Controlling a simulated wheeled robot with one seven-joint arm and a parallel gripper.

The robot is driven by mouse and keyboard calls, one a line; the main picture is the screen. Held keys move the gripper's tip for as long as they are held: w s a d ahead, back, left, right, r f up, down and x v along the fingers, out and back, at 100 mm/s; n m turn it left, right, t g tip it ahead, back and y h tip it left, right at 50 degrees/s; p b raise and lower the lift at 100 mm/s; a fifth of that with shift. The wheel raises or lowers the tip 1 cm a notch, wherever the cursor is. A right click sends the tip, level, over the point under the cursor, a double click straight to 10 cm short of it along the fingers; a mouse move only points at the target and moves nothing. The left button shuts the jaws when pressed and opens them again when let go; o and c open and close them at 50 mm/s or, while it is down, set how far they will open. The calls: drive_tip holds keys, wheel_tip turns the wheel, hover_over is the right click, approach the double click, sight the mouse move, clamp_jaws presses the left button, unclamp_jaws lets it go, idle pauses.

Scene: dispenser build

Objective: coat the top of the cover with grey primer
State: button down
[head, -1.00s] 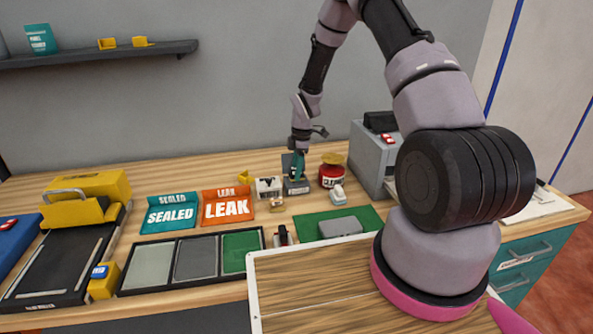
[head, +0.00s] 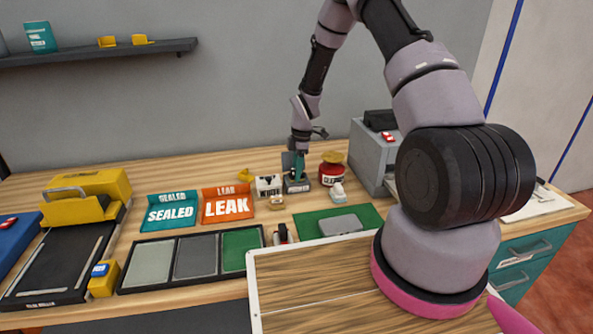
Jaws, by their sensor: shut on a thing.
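A flat grey block with rounded corners (head: 340,224), which looks like the cover, lies on a green mat (head: 372,215) near the front of the bench. Its top looks plain grey. My gripper (head: 299,155) is at the back of the bench, pointing down and shut on a teal-handled tool (head: 299,167). The tool's lower end is at a small dark grey pot or holder (head: 297,185) and is hidden there. I cannot read the holder's label or tell whether it contains primer.
A red-labelled jar (head: 331,175) and a white-labelled box (head: 268,186) flank the holder. SEALED (head: 171,212) and LEAK (head: 227,206) trays stand left, behind a three-part tray (head: 190,285). A grey machine (head: 368,155) stands right. My arm hides part of the right side.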

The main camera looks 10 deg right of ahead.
idle(0.3)
drive_tip(key=shift+c, duration=1.3)
unclamp_jaws()
drive_tip(key=shift+o, duration=1.3)
drive_tip(key=shift+w+r, duration=0.15)
drive_tip(key=shift+r, duration=0.05)
drive_tip(key=shift+r, duration=3.6)
